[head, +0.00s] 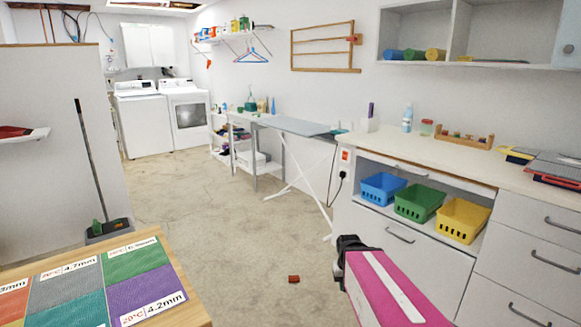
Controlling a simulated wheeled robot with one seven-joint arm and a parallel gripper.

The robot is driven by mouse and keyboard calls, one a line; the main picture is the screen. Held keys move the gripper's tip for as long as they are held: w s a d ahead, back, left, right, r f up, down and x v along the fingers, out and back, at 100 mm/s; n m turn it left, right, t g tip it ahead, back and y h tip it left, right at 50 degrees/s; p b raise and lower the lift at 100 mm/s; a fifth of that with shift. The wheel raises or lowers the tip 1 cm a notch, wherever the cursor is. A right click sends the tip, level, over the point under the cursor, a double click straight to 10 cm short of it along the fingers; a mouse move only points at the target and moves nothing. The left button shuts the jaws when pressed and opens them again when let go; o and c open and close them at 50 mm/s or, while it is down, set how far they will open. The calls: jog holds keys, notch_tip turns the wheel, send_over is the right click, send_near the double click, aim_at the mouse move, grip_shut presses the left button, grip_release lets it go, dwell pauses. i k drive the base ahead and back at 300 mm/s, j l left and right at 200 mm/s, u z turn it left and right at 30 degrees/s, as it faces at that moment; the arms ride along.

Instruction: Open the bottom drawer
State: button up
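A white cabinet on the right has a stack of drawers with dark bar handles. The upper drawer (535,215) and the middle drawer (525,263) look shut. The lowest drawer in view (490,305) also looks shut, with its handle near the picture's bottom edge; anything below is cut off. A wide drawer front (400,250) with one handle lies under the baskets, partly hidden by my pink arm. My gripper (350,246) is a dark shape at the arm's far end, left of these fronts. Its fingers are not clear, and I see nothing held.
Blue (383,188), green (419,202) and yellow (463,219) baskets stand in an open shelf under the counter (440,155). An ironing board (292,127) stands behind. A wooden table (180,280) is front left.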

aim_at(485, 303)
jog(key=z, duration=1.95)
